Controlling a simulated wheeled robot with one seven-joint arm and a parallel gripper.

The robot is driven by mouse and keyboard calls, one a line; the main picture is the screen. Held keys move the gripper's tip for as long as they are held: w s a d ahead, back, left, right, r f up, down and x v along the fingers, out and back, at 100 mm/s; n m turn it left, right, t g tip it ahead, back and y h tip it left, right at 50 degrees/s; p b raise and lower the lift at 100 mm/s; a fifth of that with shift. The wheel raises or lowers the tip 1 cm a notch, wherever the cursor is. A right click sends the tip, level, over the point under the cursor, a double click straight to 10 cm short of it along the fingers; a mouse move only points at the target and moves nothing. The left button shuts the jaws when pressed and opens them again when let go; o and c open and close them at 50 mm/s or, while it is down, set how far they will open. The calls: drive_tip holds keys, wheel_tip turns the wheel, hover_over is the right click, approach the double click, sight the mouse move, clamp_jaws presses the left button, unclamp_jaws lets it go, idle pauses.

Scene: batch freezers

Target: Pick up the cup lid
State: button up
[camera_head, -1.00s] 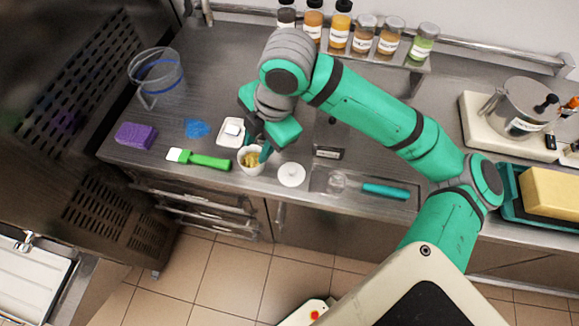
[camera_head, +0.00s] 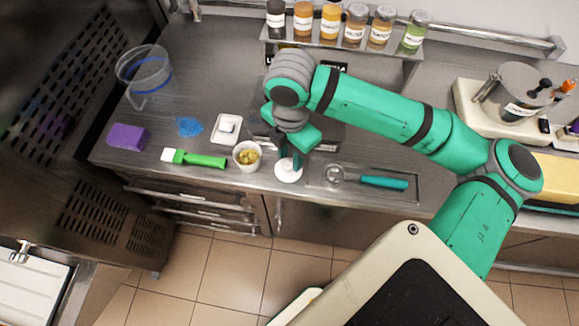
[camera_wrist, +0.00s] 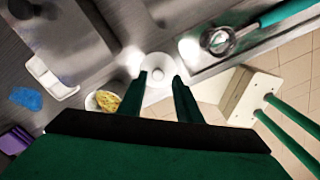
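The cup lid (camera_head: 288,171) is a white disc with a small knob, lying on the steel counter near its front edge. It also shows in the wrist view (camera_wrist: 157,66), just beyond my fingertips. My gripper (camera_head: 291,157) is over the lid. In the wrist view my gripper (camera_wrist: 160,80) is open, its two green fingers apart with the lid's knob between them in the picture. I cannot tell whether the fingers touch the lid. A white cup (camera_head: 247,164) with yellow-green contents stands uncovered just left of the lid.
A scoop with a teal handle (camera_head: 383,182) lies in a shallow recess to the right. A green-handled brush (camera_head: 205,161), a white tray (camera_head: 226,139), a blue patch (camera_head: 190,126), a purple sponge (camera_head: 128,136) and a clear pitcher (camera_head: 146,76) are to the left. Jars line the back shelf.

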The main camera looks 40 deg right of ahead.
sight(288, 165)
drive_tip(key=shift+w+a+f, duration=0.1)
drive_tip(key=shift+a+f, duration=0.05)
drive_tip(key=shift+f, duration=0.85)
drive_tip(key=shift+w+a+f, duration=0.1)
drive_tip(key=shift+f, duration=0.85)
drive_tip(key=shift+c, duration=0.5)
clamp_jaws()
drive_tip(key=shift+r, duration=0.15)
